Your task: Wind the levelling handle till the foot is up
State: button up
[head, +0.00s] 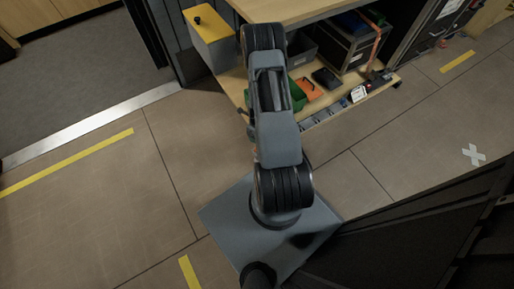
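I cannot make out a levelling handle or a foot in the head view. My arm stands in the middle and reaches up over the edge of a wooden bench. My gripper does not show; the far end of the arm is hidden behind its own upper joint.
A box with a yellow top (205,22) stands left of the wooden bench (290,10). Its lower shelf holds a green bin (297,93), an orange item (309,90) and a black case (352,47). A dark panel (430,235) fills the lower right. Tiled floor (110,185) at left is clear.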

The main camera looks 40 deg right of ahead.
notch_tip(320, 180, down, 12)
jog(key=b, duration=0.4)
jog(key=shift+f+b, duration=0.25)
jog(key=shift+b, duration=0.05)
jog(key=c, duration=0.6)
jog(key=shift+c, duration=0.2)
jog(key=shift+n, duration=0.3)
